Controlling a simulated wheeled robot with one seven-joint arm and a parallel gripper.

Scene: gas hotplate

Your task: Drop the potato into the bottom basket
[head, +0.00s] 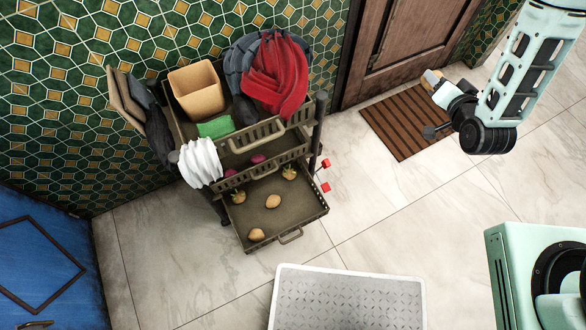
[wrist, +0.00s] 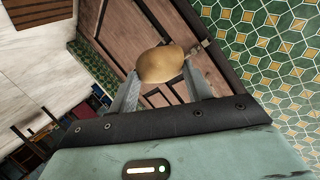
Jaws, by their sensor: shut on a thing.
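My gripper (head: 438,88) is at the upper right of the head view, raised over the area near the doormat. It is shut on a tan potato (head: 431,77). In the wrist view the potato (wrist: 162,65) sits between the two fingertips of my gripper (wrist: 162,82). The bottom basket (head: 295,203) is the lowest tier of a rack at the left and is pulled out to the front. Two more potatoes (head: 273,201) and two leafy-topped vegetables (head: 289,172) lie in it. My gripper is well to the right of the basket.
The upper tiers hold a brown box (head: 198,88), a green item (head: 215,127), and red cloth (head: 275,75). White cloth (head: 200,162) hangs at the rack's left. A grey patterned surface (head: 348,300) stands in front. Open floor lies between rack and doormat (head: 410,120).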

